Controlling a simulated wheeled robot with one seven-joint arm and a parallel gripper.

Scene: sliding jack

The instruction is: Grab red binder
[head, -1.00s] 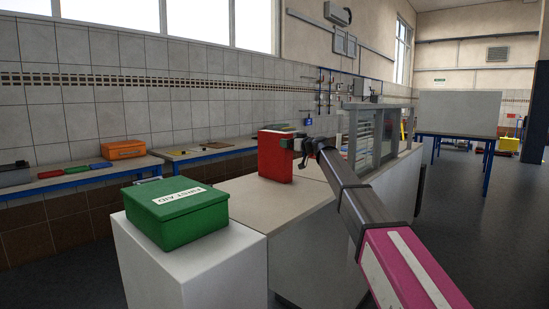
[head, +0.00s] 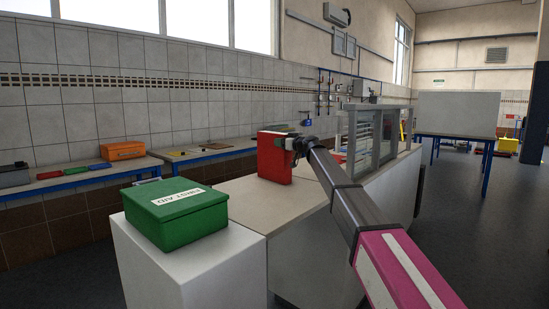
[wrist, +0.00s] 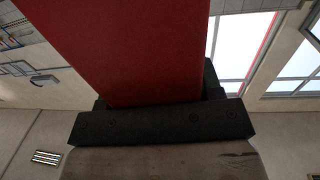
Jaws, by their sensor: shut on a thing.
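The red binder (head: 273,160) stands upright on the light counter top (head: 262,197) in the head view. My gripper (head: 291,143) is at the binder's upper right edge, shut on it. In the wrist view the binder (wrist: 155,45) fills the upper middle, between the dark jaws of my gripper (wrist: 160,108). The head view does not clearly show whether the binder's base touches the counter.
A green first aid box (head: 176,212) sits on a white block in front of the counter. A grey cabinet with shelves (head: 375,135) stands to the right of the binder. A blue-framed bench (head: 75,184) with small items runs along the tiled wall.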

